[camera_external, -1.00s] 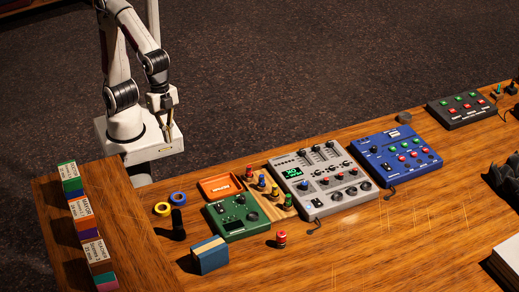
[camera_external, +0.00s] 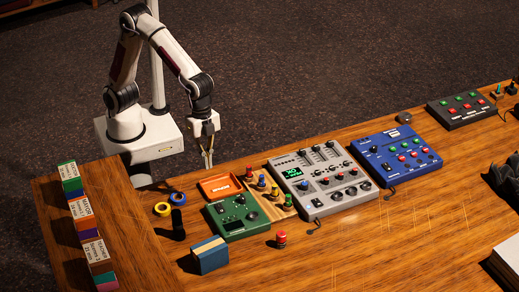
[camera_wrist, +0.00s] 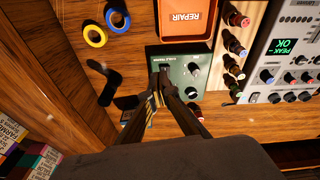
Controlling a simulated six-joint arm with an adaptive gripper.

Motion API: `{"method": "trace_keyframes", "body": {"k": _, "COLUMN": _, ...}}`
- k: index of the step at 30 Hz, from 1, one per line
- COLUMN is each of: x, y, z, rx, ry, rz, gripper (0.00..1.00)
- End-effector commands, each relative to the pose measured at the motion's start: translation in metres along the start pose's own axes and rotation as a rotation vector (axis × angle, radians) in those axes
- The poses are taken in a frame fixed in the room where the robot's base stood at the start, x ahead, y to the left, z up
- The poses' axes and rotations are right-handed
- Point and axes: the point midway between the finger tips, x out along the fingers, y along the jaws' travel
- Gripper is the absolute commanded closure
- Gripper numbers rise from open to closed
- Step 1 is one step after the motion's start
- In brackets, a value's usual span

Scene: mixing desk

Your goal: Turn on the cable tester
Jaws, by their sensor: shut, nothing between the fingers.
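The cable tester, a green box (camera_external: 238,217) with dark knobs, lies on the desk left of the grey mixer. In the wrist view the green box (camera_wrist: 200,62) has faint lettering along its top edge and knobs on its right side. My gripper (camera_external: 208,164) is shut and empty, pointing down above and behind the box in the external view. In the wrist view my fingertips (camera_wrist: 160,78) meet in front of the box's left part, where they partly cover a small dark part that may be its switch. I cannot tell the switch's position.
An orange REPAIR tray (camera_external: 219,186) lies behind the box. Blue and yellow tape rolls (camera_external: 177,198) and a black upright object (camera_external: 178,225) stand left. A blue block (camera_external: 210,255) is in front. Coloured plugs (camera_external: 274,190) and the grey mixer (camera_external: 325,180) are right.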

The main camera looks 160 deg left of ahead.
Motion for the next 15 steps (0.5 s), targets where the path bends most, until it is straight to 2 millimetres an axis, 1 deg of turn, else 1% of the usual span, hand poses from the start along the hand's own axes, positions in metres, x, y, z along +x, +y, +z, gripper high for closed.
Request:
{"method": "trace_keyframes", "body": {"k": 1, "x": 0.001, "y": -0.003, "z": -0.01, "rx": 0.016, "ry": 0.011, "rz": 0.0, "gripper": 1.0}}
{"method": "trace_keyframes", "body": {"k": 2, "x": 0.001, "y": -0.004, "z": -0.015, "rx": 0.028, "ry": 0.018, "rz": 0.0, "gripper": 1.0}}
{"method": "trace_keyframes", "body": {"k": 6, "x": -0.012, "y": -0.005, "z": -0.036, "rx": 0.089, "ry": 0.066, "rz": -0.007, "gripper": 1.0}}
{"method": "trace_keyframes", "body": {"k": 15, "x": -0.013, "y": -0.005, "z": -0.038, "rx": 0.148, "ry": 0.072, "rz": -0.008, "gripper": 1.0}}
